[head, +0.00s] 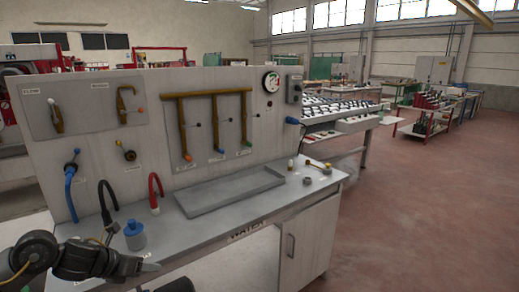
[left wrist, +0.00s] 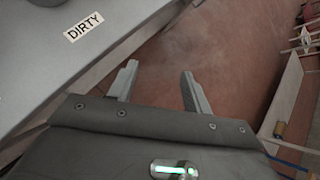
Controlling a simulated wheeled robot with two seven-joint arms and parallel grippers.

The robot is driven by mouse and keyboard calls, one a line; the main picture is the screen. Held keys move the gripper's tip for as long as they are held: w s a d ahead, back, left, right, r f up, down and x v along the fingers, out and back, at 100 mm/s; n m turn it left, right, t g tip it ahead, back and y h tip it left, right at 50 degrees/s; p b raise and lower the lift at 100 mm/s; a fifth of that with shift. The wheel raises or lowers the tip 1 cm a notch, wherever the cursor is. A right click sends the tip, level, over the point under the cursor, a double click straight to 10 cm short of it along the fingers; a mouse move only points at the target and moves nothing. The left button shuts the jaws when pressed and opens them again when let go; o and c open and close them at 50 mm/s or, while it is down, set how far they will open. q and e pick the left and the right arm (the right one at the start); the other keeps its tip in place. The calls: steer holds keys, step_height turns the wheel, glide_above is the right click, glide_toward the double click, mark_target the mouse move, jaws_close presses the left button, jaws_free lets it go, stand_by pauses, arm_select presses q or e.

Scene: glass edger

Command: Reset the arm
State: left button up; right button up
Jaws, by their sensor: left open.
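My left arm comes in at the lower left of the head view, with its gripper (head: 150,266) in front of the workbench's front edge. In the left wrist view the two fingers of my left gripper (left wrist: 158,88) stand apart with nothing between them. Reddish floor shows beyond the fingers. A grey surface with a "DIRTY" label (left wrist: 84,27) lies to the upper left of the fingers, apart from them. My right gripper is in neither view.
The workbench (head: 255,215) carries a shallow grey tray (head: 230,190), a blue-topped container (head: 135,236) and blue, black and red hoses. Open red floor (head: 430,200) lies to the right.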

arm_select(q)
steer(key=s+d+f+n+t, duration=0.1)
steer(key=s+d+f+n, duration=0.35)
steer(key=d+n, duration=0.25)
steer(key=s+d+f+n+t, duration=0.1)
steer(key=s+d+f+n, duration=0.2)
steer(key=d+f+n, duration=0.3)
steer(key=s+a+f+n+g+y, duration=0.2)
steer(key=s+f+n+g, duration=0.15)
steer(key=s+n, duration=0.95)
steer(key=s+a+f+n+g+y, duration=0.2)
steer(key=s+f+n+g+y, duration=0.15)
steer(key=s+n, duration=0.95)
step_height(320, 180, down, 25)
steer(key=s+m, duration=0.2)
steer(key=m, duration=0.1)
steer(key=s+a+f+g, duration=0.1)
steer(key=s+a+f, duration=0.2)
steer(key=s+f, duration=1.3)
steer(key=shift+s+f+g, duration=0.3)
steer(key=shift+f, duration=0.15)
